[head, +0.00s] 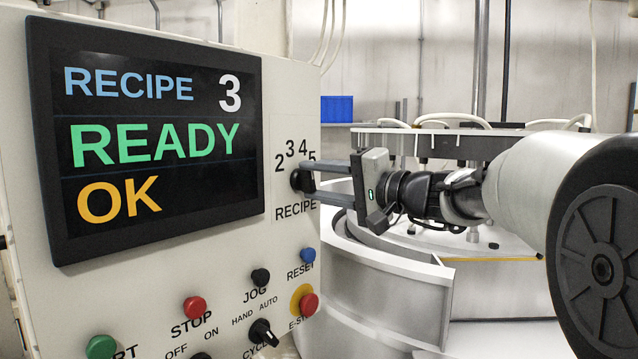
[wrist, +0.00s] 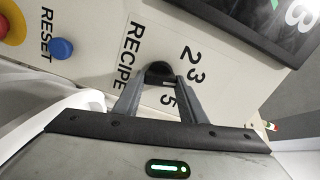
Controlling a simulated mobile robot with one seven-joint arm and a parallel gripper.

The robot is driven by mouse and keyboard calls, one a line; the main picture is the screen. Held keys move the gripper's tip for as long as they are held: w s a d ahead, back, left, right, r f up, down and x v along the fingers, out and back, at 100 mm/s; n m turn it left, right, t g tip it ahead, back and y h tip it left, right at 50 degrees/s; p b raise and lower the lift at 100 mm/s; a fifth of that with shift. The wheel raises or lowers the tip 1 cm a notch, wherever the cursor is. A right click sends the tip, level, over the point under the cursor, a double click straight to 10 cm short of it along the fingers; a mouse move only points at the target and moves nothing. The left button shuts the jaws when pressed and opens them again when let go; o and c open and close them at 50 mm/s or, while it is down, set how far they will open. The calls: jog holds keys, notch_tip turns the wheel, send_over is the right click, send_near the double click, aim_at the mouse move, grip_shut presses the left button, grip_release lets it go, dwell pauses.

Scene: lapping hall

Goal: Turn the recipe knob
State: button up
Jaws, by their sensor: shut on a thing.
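The recipe knob (head: 298,181) is a small black knob on the pale panel, with the numbers 2, 3, 4, 5 around its top and the word RECIPE below it. My gripper (head: 306,180) reaches in from the right and is shut on the knob, one finger above and one below. In the wrist view the knob (wrist: 159,73) sits between the two grey fingertips (wrist: 160,82). The fingers cover part of the knob, and I cannot tell its pointer's direction. The display (head: 150,140) reads RECIPE 3, READY, OK.
Below the knob are a blue RESET button (head: 308,255), a red E-STOP (head: 308,303) on a yellow ring, a black JOG button (head: 261,276), a red STOP button (head: 194,307), a green button (head: 101,347) and a black selector (head: 263,332). A white round machine (head: 400,290) stands behind my gripper.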

jog(key=m+p, duration=0.1)
jog(key=m, duration=1.1)
jog(key=shift+f+p, duration=0.15)
jog(key=shift+p, duration=0.25)
jog(key=shift+f+m+p, duration=0.1)
jog(key=shift+m+p, duration=0.5)
jog(key=shift+m, duration=0.8)
jog(key=o, duration=1.1)
jog(key=shift+c, duration=0.2)
jog(key=shift+s, duration=0.1)
jog(key=b+v, duration=0.1)
jog(key=v, duration=1.6)
jog(key=shift+s+d, duration=0.15)
